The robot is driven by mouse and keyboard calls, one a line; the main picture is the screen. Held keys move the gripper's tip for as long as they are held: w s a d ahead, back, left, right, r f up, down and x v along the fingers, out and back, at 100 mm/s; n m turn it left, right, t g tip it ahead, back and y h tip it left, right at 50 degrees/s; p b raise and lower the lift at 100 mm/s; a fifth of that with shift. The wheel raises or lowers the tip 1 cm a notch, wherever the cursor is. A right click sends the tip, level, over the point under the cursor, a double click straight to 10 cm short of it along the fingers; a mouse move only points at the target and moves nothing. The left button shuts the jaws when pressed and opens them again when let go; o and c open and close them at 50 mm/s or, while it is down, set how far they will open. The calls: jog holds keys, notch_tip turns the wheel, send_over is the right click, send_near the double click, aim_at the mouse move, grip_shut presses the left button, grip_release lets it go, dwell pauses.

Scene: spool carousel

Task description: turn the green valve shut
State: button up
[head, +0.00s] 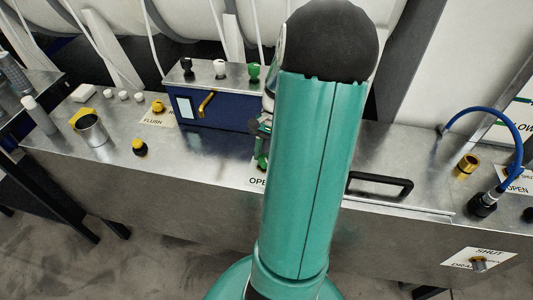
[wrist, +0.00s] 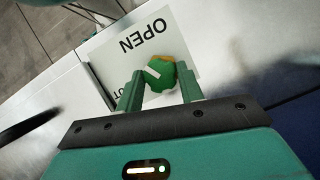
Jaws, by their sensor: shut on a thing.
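The green valve (wrist: 161,73) shows in the wrist view as a faceted green knob with a pale stripe on top. It stands in front of a white label plate (wrist: 185,35) that reads OPEN, with part of a second word beside the knob. My gripper (wrist: 159,78) has one finger on each side of the knob and is shut on it. In the head view, my arm covers most of this spot. Only a bit of the green valve (head: 262,160) shows at the arm's left edge, above a partly covered OPEN label (head: 257,182).
A blue box (head: 225,112) with a yellow handle and black, white and green knobs stands behind the valve. A black bar handle (head: 380,186) is to the right. A metal cup (head: 91,132) and yellow knobs are left; a blue hose (head: 505,122) is far right.

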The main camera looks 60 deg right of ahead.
jog(key=n+g, duration=0.1)
jog(key=n, duration=0.2)
jog(key=n+g+h, duration=0.1)
jog(key=n, duration=0.2)
jog(key=shift+w, duration=0.2)
jog(key=n+h, duration=0.1)
jog(key=n, duration=0.2)
jog(key=n+g+h, duration=0.1)
jog(key=n, duration=0.1)
jog(key=shift+a+n, duration=0.15)
jog(key=shift+n, duration=0.25)
jog(key=o, duration=1)
jog(key=v, duration=1.4)
jog(key=shift+w+f, duration=0.15)
jog(key=shift+w, duration=0.1)
